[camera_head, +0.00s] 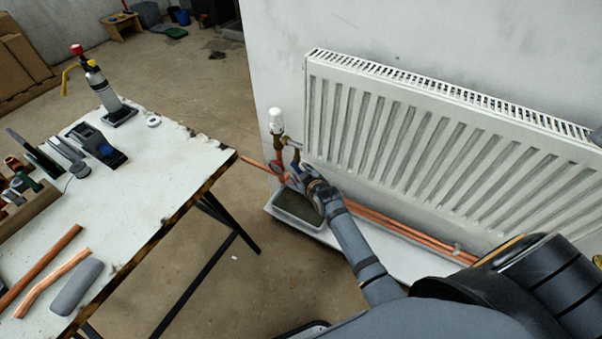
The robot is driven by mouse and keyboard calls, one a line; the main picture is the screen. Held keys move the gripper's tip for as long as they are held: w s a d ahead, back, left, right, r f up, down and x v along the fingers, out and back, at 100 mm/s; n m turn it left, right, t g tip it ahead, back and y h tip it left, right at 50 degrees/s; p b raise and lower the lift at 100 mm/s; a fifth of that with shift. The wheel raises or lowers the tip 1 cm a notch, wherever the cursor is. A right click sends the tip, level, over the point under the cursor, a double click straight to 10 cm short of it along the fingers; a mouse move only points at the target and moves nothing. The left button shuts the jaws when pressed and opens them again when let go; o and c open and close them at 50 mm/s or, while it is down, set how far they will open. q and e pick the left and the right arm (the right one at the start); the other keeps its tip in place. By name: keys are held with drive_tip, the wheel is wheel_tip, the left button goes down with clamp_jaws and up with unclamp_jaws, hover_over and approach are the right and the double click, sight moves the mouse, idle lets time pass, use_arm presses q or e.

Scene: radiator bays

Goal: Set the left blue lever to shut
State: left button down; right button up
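The white radiator (420,140) hangs on the wall. At its left end is a valve with a white thermostatic head (276,121), brass fittings and a red part (277,166) below it. A small blue piece (296,170), possibly the left blue lever, shows at the fingertips of my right gripper (299,178). The gripper and its fingers partly cover it, so its angle cannot be read. My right gripper is at the pipework below the radiator's left end; whether its fingers are closed or touching the lever is too small to tell. My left gripper is not in view.
A grey tray (281,211) sits under the valve. Copper pipes (405,230) run low along the wall. At the left stands a worktable (140,185) with copper tubes, tools and a torch (96,82). Bare floor (215,110) lies between table and wall.

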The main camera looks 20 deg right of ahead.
drive_tip(key=shift+s, duration=0.1)
drive_tip(key=v, duration=1.2)
